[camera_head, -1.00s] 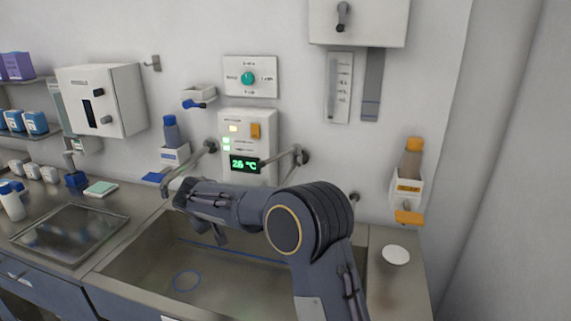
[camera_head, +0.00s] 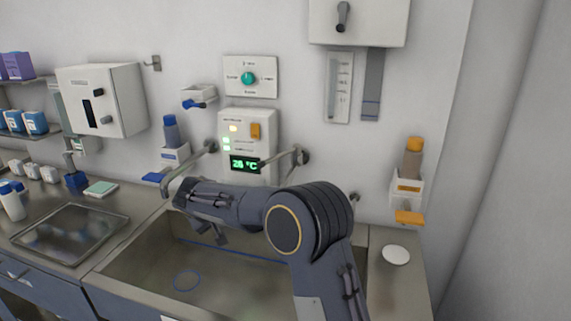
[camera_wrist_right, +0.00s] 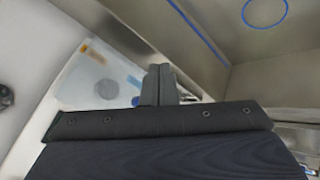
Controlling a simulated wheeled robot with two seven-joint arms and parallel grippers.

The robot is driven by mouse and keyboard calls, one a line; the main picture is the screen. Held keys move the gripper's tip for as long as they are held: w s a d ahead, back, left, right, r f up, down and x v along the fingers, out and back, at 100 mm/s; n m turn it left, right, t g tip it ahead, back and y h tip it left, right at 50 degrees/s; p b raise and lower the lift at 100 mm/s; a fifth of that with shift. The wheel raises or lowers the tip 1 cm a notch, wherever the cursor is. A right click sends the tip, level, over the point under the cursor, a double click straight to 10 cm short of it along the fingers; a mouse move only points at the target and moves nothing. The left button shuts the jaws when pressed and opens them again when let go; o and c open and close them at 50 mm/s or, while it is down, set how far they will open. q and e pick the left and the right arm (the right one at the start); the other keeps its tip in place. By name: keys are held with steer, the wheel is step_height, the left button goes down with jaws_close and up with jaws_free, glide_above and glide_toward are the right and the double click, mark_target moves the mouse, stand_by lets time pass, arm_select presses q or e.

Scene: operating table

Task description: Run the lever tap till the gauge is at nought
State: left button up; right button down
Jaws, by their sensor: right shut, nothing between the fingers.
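Metal tap pipes stand out from the wall over the sink, one at the left (camera_head: 208,148) and one at the right (camera_head: 302,157); my arm hides part of them, and I cannot tell which part is the lever. A narrow vertical scale (camera_head: 338,88), which looks like the gauge, hangs on the wall; its marks are too small to read. A wall unit (camera_head: 263,124) has a green display below, reading about 26 °C. My right gripper (camera_head: 220,237) points down over the sink, shut and empty. Its closed fingers (camera_wrist_right: 158,84) also show in the wrist view. My left gripper is out of view.
The steel sink (camera_head: 135,265) has a blue drain ring (camera_head: 186,280). A dial plate (camera_head: 262,66) is on the wall above. Bottle dispensers hang at left (camera_head: 174,155) and right (camera_head: 409,186). A white disc (camera_head: 396,255) lies on the right counter; a tray (camera_head: 70,252) is at left.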

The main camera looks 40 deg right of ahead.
mark_target(262, 165)
steer(key=c, duration=2.1)
jaws_free()
steer(key=shift+d, duration=0.1)
